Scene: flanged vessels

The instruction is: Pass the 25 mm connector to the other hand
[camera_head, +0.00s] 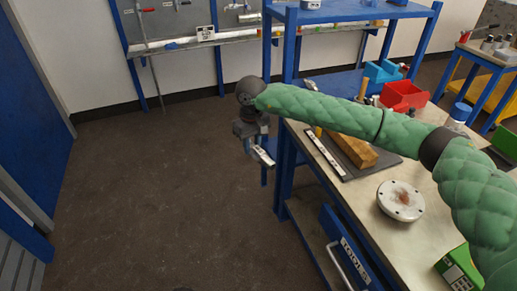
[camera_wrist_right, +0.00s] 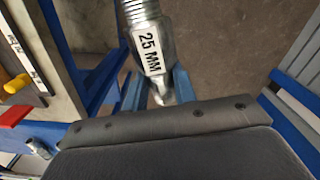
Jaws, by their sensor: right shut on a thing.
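The 25 mm connector (camera_head: 263,157) is a silvery metal piece with a white label. My right gripper (camera_head: 253,147) is shut on it and holds it out in the air, left of the workbench and above the dark floor. In the right wrist view the connector (camera_wrist_right: 148,42) shows its "25 MM" label and a threaded end at the top edge of the picture. Its lower end is between the blue fingers of my right gripper (camera_wrist_right: 158,92). My left gripper is not in view.
The workbench (camera_head: 345,193) on the right bears a round flange (camera_head: 400,200), a wooden block (camera_head: 352,148) on a dark mat, and red (camera_head: 404,95) and blue (camera_head: 383,72) bins. A blue drawer (camera_head: 343,246) sits under its top. The floor on the left is clear.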

